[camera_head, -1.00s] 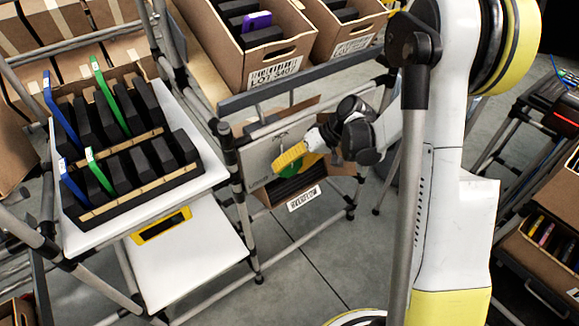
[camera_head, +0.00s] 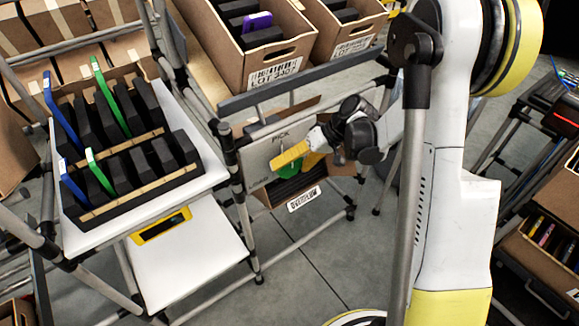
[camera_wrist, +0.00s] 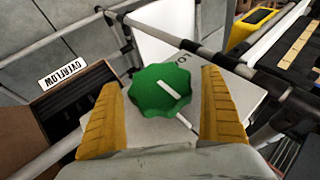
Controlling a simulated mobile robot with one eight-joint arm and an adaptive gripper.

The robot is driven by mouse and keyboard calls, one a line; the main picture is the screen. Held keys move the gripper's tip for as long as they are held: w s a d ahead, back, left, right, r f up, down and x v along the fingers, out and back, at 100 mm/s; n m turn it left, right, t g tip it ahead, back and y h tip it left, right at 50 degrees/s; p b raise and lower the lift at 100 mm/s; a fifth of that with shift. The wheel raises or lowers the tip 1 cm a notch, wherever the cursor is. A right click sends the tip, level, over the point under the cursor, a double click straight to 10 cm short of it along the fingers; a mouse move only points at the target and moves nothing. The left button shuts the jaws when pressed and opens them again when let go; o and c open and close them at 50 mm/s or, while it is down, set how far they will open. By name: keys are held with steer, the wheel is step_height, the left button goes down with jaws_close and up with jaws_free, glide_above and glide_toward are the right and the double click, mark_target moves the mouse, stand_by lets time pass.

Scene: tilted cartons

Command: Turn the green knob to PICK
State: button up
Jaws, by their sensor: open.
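The green knob (camera_wrist: 160,90) sits on a pale grey panel (camera_wrist: 250,99) and carries a white pointer line. In the wrist view it lies between the two yellow fingers of my gripper (camera_wrist: 164,108), which are spread with a gap on each side. In the head view the knob (camera_head: 288,164) is partly hidden behind my gripper (camera_head: 292,156). The word PICK shows on the panel (camera_head: 259,155) above the knob. I cannot tell exactly which label the pointer faces.
An overflow carton (camera_head: 303,199) stands below and behind the panel. Metal rack posts (camera_head: 243,215) stand to the left, beside a white shelf with a tray of black slabs. Cartons (camera_head: 265,67) sit on the rack above. Open floor (camera_head: 310,255) lies below.

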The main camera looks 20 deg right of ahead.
steer(key=v, duration=1.1)
steer(key=shift+d+r, duration=0.15)
steer(key=shift+r, duration=0.15)
steer(key=s+a+r+m+t+h, duration=0.1)
steer(key=s+a+r+t+h, duration=0.1)
steer(key=s, duration=0.7)
steer(key=s+a+r+m+t+h, duration=0.1)
steer(key=s+a+r+t+h, duration=0.1)
steer(key=s+a+r+h, duration=0.3)
steer(key=s+r, duration=0.1)
steer(key=s, duration=0.2)
steer(key=shift+s+t+h, duration=0.3)
steer(key=shift+s+h, duration=0.05)
steer(key=shift+h, duration=0.05)
steer(key=shift+a, duration=0.1)
